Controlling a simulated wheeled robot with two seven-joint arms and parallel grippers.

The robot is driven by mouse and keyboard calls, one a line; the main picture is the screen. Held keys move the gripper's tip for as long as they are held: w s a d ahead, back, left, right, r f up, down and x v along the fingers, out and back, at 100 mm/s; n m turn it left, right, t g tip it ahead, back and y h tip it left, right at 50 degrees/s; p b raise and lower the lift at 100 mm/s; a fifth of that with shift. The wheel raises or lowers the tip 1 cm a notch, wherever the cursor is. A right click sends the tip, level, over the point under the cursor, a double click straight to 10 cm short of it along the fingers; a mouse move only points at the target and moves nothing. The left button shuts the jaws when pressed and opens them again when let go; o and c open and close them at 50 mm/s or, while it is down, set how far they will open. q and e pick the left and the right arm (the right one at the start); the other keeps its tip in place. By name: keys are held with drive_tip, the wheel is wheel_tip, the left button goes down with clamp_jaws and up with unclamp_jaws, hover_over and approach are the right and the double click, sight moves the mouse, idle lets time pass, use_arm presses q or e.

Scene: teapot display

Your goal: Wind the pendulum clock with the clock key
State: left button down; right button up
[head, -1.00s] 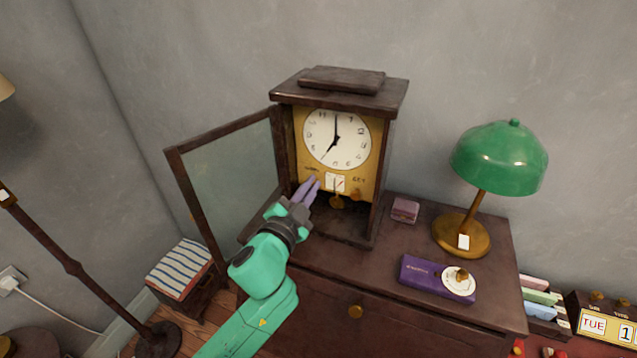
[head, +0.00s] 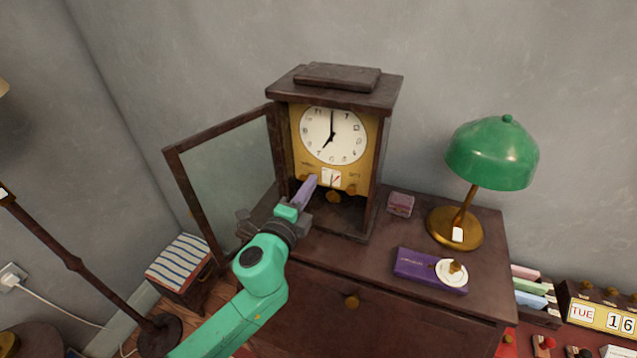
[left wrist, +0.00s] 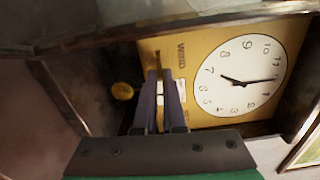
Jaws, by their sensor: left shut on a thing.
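The pendulum clock (head: 336,90) stands upright on the dark cabinet, its glass door (head: 228,178) swung open to the left. Its white dial (head: 333,135) and yellow plate show in the head view; the dial (left wrist: 240,76) also shows in the left wrist view. My left gripper (head: 309,182) has its purple fingers at the plate's lower left, below the dial. In the left wrist view the fingers (left wrist: 160,82) close on a small brass piece by the lettering, apparently the clock key, mostly hidden between them. A small white gauge (head: 331,177) and the brass pendulum bob (head: 334,196) are close by.
A green lamp (head: 492,155), a small pinkish box (head: 400,204) and a purple case (head: 415,265) with a white round piece stand on the cabinet right of the clock. A striped stool (head: 180,262) is below the open door. The cabinet top's front right is partly clear.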

use_arm(q)
drive_tip(key=shift+r+m, duration=0.1)
drive_tip(key=shift+m, duration=0.5)
drive_tip(key=c, duration=1)
unclamp_jaws()
drive_tip(key=shift+s, duration=0.2)
drive_tip(key=b+v, duration=0.3)
drive_tip(key=v, duration=1.1)
drive_tip(key=shift+s+d+r+b, duration=0.15)
drive_tip(key=shift+s+r+b, duration=0.1)
drive_tip(key=shift+s+b, duration=0.15)
